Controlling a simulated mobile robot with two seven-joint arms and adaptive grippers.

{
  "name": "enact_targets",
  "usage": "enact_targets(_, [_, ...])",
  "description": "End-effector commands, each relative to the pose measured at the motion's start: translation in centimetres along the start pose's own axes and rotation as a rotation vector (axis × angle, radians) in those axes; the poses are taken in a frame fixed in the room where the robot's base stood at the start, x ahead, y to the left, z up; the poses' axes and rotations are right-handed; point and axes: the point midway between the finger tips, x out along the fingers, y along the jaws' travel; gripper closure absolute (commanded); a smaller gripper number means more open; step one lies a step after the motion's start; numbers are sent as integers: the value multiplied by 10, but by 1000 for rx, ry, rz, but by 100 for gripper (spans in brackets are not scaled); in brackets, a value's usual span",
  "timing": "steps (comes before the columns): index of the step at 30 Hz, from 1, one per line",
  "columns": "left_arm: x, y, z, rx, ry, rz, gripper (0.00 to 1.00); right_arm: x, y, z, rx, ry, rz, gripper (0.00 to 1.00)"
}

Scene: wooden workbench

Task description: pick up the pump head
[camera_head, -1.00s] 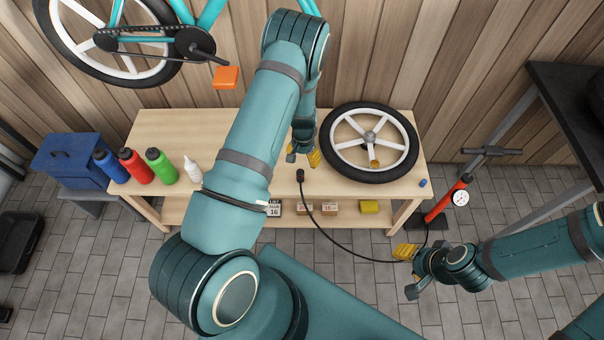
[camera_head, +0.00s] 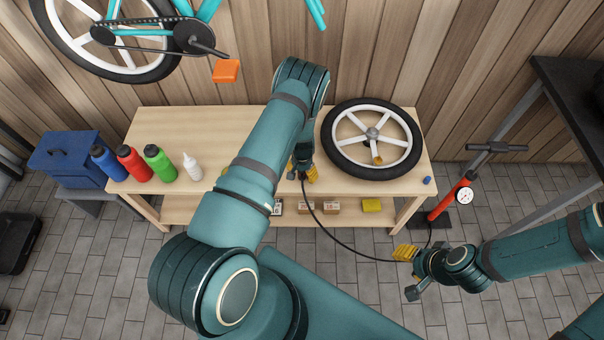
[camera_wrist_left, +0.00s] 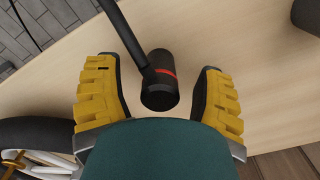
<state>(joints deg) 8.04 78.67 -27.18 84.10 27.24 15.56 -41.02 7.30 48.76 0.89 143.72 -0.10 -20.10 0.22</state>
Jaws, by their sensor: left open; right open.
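The pump head (camera_wrist_left: 160,85) is a short black cylinder with a red band and a black hose leading off it. In the left wrist view it stands on the bench between the two yellow fingers of my left gripper (camera_wrist_left: 158,95). The fingers are open, with a gap to the pump head on each side. In the head view my left gripper (camera_head: 302,172) is low at the bench's front edge, and it hides most of the pump head.
The black hose (camera_head: 335,243) hangs from the bench edge towards the red floor pump (camera_head: 447,203). A wheel (camera_head: 341,163) lies on the bench right of my left gripper. Several bottles (camera_head: 133,166) stand at the left. The wooden bench (camera_head: 190,125) has free room behind the bottles.

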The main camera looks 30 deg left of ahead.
Motion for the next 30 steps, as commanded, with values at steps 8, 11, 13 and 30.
enact_targets(8, [10,0,0,0,1,-1,31,2,1,0,0,2,0,53])
enact_targets(11, [10,0,0,0,1,-1,30,2,1,0,0,2,0,53])
enact_targets(13, [10,0,0,0,1,-1,54,2,1,0,0,2,0,53])
enact_targets(30, [6,0,0,0,1,-1,100,1,0,0,0,1,0,53])
